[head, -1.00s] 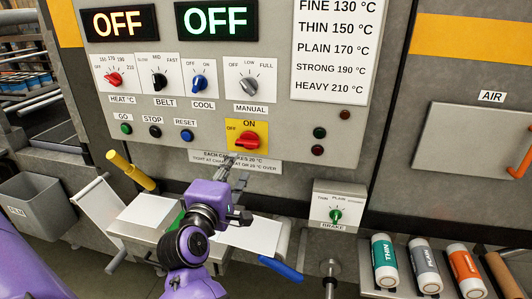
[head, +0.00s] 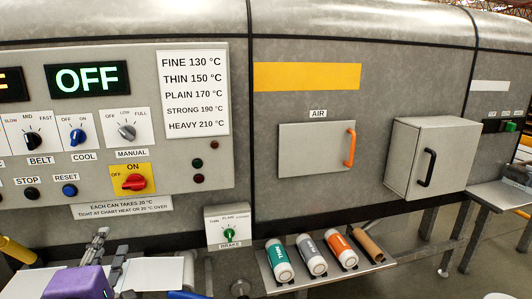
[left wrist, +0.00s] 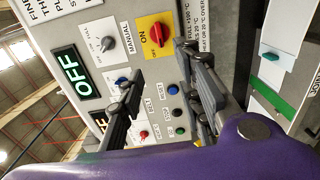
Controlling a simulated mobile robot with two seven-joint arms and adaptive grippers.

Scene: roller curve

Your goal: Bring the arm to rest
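My left gripper (head: 98,243) is low at the left of the head view, in front of the machine's lower edge, with the purple arm below it. In the left wrist view the left gripper (left wrist: 160,72) has its two dark fingers spread apart with nothing between them. The control panel shows beyond the fingers, with the red knob (left wrist: 157,34) on its yellow plate. In the head view the red knob (head: 134,182) is up and to the right of the gripper, apart from it. My right gripper is not in view.
A brake box (head: 228,226) sticks out right of the gripper. A shelf holds a green can (head: 279,262), a grey can (head: 312,256) and an orange can (head: 341,250). A box with a black handle (head: 430,160) juts out farther right.

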